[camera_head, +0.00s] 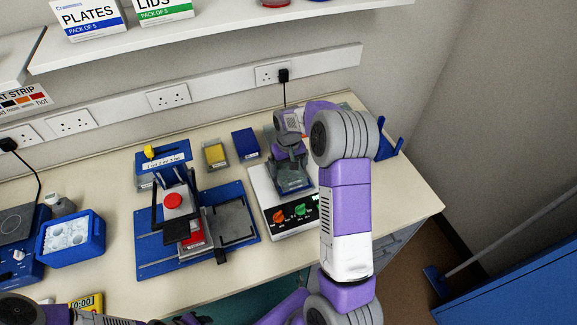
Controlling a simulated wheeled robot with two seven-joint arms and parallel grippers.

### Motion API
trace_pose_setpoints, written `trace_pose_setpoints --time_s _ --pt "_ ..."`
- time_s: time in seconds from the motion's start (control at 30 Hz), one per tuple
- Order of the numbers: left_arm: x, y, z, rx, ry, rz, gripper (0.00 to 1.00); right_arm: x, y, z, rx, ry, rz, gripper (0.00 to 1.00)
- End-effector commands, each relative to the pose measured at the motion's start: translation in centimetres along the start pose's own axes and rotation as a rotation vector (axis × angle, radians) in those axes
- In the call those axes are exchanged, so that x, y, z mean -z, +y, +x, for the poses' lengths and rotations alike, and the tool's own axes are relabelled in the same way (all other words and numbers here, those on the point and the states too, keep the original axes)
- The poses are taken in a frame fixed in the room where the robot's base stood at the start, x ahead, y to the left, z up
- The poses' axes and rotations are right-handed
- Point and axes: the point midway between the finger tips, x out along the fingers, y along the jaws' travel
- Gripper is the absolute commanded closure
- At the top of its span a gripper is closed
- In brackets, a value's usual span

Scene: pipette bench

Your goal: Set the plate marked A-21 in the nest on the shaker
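The white shaker (286,222), with an orange and a green knob on its front, stands right of the middle of the bench. My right gripper (291,164) points down over its top, at the grey-green nest area (294,186). The fingers are small and dark here, and I cannot tell whether they are open or hold a plate. No marking A-21 can be read in this view, so I cannot pick out that plate. My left arm runs along the bottom left edge; its gripper is too cut off to judge.
Left of the shaker is a blue-based press (148,254) with a red knob. Behind are a yellow-topped holder (215,154) and a blue box (246,142). A blue ice tub (72,250) stands left. A blue rack (391,140) is at the back right corner.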

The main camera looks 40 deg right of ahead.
Motion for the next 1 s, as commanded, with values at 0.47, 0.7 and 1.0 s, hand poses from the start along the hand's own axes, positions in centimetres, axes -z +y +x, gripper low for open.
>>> trace_pose_setpoints --time_s 0.47,0.7,1.0 --pt "0.0 0.2 -0.5 0.0 0.0 0.0 0.57 0.1 0.0 -4.0 0.0 0.005 0.0 0.0" --pt "0.0 0.3 -0.8 0.0 0.0 0.0 0.57 0.1 0.0 -9.2 0.0 0.004 0.0 0.0" --pt "-0.1 0.4 -1.0 0.0 0.0 0.0 0.57 0.0 0.0 -12.4 0.0 0.0 0.0 0.0"
